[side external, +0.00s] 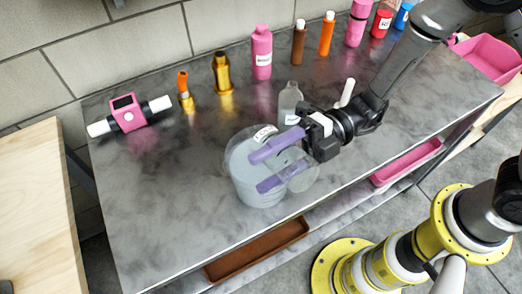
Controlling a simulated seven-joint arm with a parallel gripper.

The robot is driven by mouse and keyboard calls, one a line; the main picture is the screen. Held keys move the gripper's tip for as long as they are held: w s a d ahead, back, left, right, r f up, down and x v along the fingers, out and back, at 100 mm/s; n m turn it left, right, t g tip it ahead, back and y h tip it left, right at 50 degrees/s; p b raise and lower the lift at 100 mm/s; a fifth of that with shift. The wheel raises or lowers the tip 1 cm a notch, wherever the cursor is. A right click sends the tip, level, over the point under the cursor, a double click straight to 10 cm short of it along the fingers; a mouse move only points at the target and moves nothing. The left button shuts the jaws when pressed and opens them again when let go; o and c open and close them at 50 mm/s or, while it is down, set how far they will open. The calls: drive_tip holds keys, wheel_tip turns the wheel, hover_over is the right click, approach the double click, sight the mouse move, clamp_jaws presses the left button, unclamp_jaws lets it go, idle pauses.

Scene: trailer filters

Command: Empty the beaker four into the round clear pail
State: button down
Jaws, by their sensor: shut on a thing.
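My gripper (257,172), with two purple fingers, is over the round clear pail (240,185) near the middle of the grey table. It is shut on a clear beaker (303,179), which shows faintly between and beside the fingers. The beaker appears tilted over the pail's right side; its number cannot be read. The pail is upright and looks greyish inside. A white label shows at its back rim, but I cannot tell whether it belongs to the pail or the beaker. The fingers and clear walls overlap, so the contents of each are unclear.
A clear bottle (289,101) stands just behind my gripper. A pink bottle (262,52), a gold bottle (222,73) and several others line the back. A pink device (127,113) lies at left. The table's front left is clear. Trays sit on the shelf below.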

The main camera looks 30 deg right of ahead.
drive_tip(key=shift+w+a+r+m, duration=0.1)
drive_tip(key=shift+w+r+m, duration=0.3)
drive_tip(key=shift+m, duration=0.4)
drive_tip(key=shift+w+r+m, duration=0.2)
drive_tip(key=shift+w+m, duration=0.25)
drive_tip(key=shift+m, duration=0.35)
drive_tip(key=shift+w+a+r+m, duration=0.1)
drive_tip(key=shift+w+r+m, duration=0.3)
drive_tip(key=shift+m, duration=0.4)
idle(1.6)
drive_tip(key=shift+f, duration=0.1)
idle(0.7)
